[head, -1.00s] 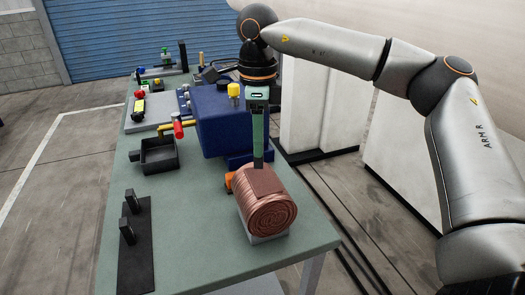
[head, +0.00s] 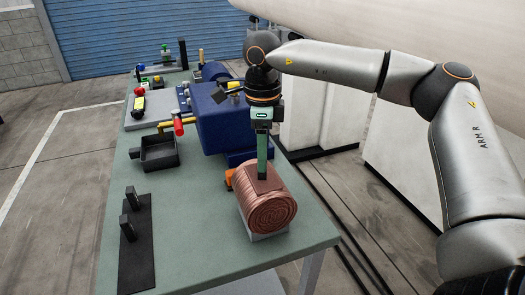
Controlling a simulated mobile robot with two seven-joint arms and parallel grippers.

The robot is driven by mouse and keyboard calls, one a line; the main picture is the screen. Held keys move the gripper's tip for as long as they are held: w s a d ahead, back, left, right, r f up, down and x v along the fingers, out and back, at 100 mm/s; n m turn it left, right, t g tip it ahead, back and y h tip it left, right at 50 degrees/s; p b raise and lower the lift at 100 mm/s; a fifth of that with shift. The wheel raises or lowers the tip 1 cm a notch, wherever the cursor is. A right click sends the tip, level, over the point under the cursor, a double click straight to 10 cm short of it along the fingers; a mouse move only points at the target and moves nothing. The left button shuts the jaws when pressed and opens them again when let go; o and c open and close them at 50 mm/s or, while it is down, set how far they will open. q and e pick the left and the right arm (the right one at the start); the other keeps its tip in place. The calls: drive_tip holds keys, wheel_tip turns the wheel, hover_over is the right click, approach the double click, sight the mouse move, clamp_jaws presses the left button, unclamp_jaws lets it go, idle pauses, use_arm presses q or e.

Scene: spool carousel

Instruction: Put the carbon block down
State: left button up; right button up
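My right gripper (head: 263,172) points straight down at the top of the copper-coloured coil (head: 270,210). Its fingers show edge-on, as one narrow green bar with a dark lower end, so I cannot tell whether they are open or shut. I cannot make out a separate carbon block in the gripper; the dark lower end may be finger or block. The coil has a flat brown patch on top and rests on a light grey base near the table's right edge. My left gripper is not in view.
A blue machine housing (head: 222,130) stands behind the coil, with an orange part (head: 229,178) between them. A black open tray (head: 159,151) and a black strip (head: 138,260) with two upright posts are on the left. The green table (head: 190,235) is clear between strip and coil.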

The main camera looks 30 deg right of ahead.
drive_tip(key=shift+o, duration=0.6)
drive_tip(key=shift+r, duration=0.1)
wheel_tip(320, 180, up, 12)
idle(0.6)
